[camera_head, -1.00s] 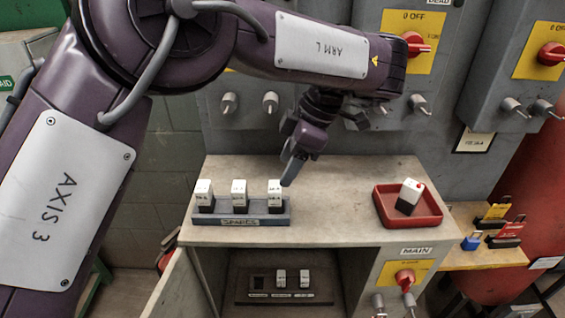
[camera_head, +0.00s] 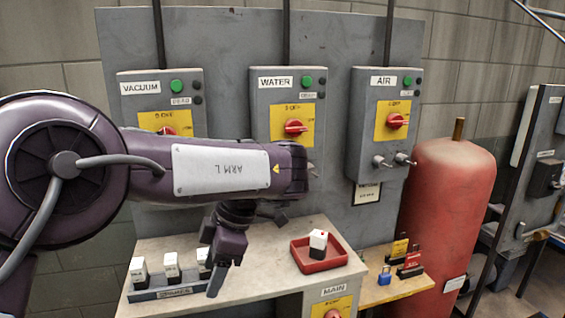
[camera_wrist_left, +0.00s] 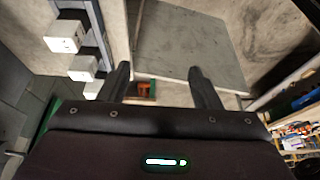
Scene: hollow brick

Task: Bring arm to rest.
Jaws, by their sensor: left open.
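My left arm (camera_head: 220,168) comes in from the left and reaches across in front of the grey panel. My left gripper (camera_head: 217,283) hangs down in front of the bench, just right of the spares rack. In the left wrist view the two fingers (camera_wrist_left: 160,75) are apart with nothing between them. Behind them show the floor and a grey slab-like panel (camera_wrist_left: 185,45). My right gripper is in neither view.
A spares rack (camera_head: 160,294) holds white-topped blocks on the bench (camera_head: 265,262). A red tray (camera_head: 335,262) holds one white and black block (camera_head: 318,240). Vacuum, water (camera_head: 290,115) and air (camera_head: 383,120) boxes stand behind. A red tank (camera_head: 450,210) and padlocks (camera_head: 408,262) are at right.

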